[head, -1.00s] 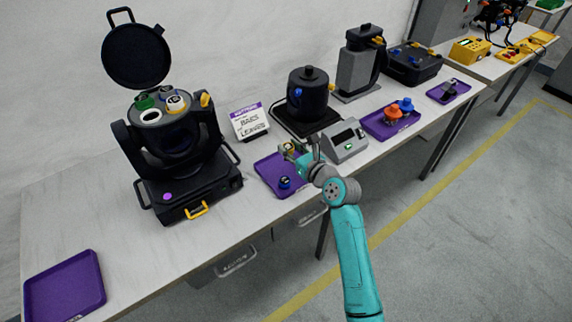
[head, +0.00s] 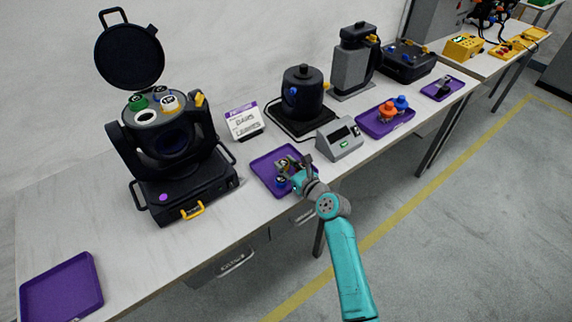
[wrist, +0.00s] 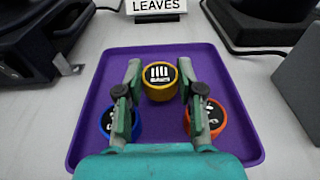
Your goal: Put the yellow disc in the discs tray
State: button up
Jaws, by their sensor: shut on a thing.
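The yellow disc (wrist: 158,84) has a black top with white marks. It is between the fingertips of my gripper (wrist: 159,78), which is shut on it. In the head view my gripper (head: 293,168) is over a purple tray (head: 262,162). The same tray (wrist: 88,100) lies under the disc in the wrist view; I cannot tell whether the disc touches it. A blue disc (wrist: 106,118) sits left of my fingers and an orange disc (wrist: 217,120) right of them, both on the tray and partly hidden by the fingers.
A black lamp housing (head: 165,150) with several coloured discs on top stands left of the tray. A grey meter box (head: 340,142) is at its right, a sign (head: 244,122) behind. An empty purple tray (head: 62,288) lies at the front left.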

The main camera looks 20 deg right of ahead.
jog(key=shift+f, duration=0.6)
jog(key=o, duration=1)
jog(key=shift+s+f, duration=0.1)
jog(key=shift+f, duration=0.1)
jog(key=shift+r, duration=0.25)
jog(key=v, duration=0.8)
jog(key=r+v, duration=0.1)
jog(key=v, duration=0.3)
jog(key=shift+r, duration=0.1)
